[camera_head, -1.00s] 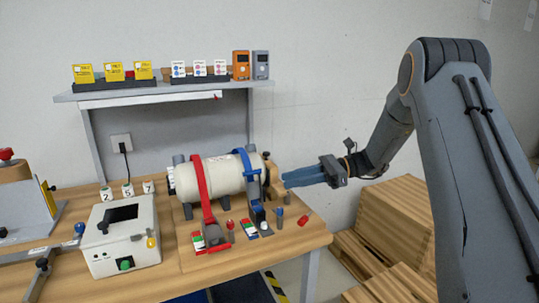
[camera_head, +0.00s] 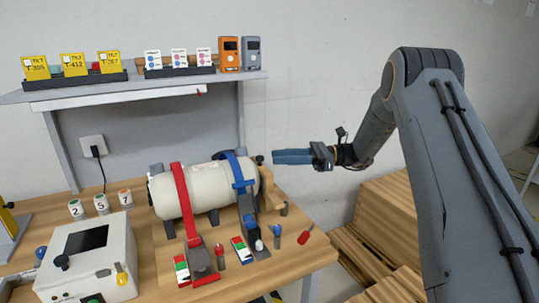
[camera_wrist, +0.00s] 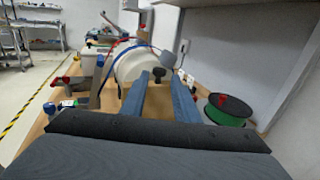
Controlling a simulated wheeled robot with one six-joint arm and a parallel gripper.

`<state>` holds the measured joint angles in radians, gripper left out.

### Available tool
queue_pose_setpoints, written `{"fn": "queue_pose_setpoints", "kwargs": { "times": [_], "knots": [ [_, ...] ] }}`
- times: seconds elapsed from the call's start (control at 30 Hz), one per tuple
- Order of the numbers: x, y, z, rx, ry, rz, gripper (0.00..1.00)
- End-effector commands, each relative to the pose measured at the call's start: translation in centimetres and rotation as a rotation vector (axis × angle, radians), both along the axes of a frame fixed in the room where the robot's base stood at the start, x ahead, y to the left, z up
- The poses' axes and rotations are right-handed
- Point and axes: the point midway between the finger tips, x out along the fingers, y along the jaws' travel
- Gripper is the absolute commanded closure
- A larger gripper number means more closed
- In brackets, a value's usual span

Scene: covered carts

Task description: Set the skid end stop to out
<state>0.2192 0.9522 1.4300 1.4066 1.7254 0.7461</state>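A cream cylinder (camera_head: 208,187) lies on a skid on the wooden bench, held by a red strap (camera_head: 184,195) and a blue strap (camera_head: 239,170). A tan wooden piece (camera_head: 269,187) stands at its right end; it looks like the skid end stop, but its setting cannot be read. My gripper (camera_head: 275,157) is in the air near the top of this piece, its blue fingers pointing left. In the wrist view, my gripper (camera_wrist: 160,76) has its fingers apart with nothing held, facing the cylinder end (camera_wrist: 133,65). A dark knob (camera_wrist: 168,59) shows just beyond the fingertips.
A red-handled item (camera_head: 305,235) and small pegs stand at the bench's right front. A grey control box (camera_head: 90,255) is at the left. A shelf (camera_head: 150,90) with cards is above. Wooden crates (camera_head: 385,215) stand right. A green spool (camera_wrist: 229,108) shows in the wrist view.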

Motion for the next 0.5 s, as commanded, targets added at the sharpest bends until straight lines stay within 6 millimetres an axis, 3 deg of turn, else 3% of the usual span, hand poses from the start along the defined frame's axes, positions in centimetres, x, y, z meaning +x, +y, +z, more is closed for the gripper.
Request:
{"fn": "queue_pose_setpoints", "kwargs": {
  "times": [0.2,0.5],
  "knots": [
    [-0.1,3.2,0.1,0.0,0.002,0.003,0.72],
    [-0.1,4.2,-0.1,0.0,0.001,-0.001,0.72]
  ]
}}
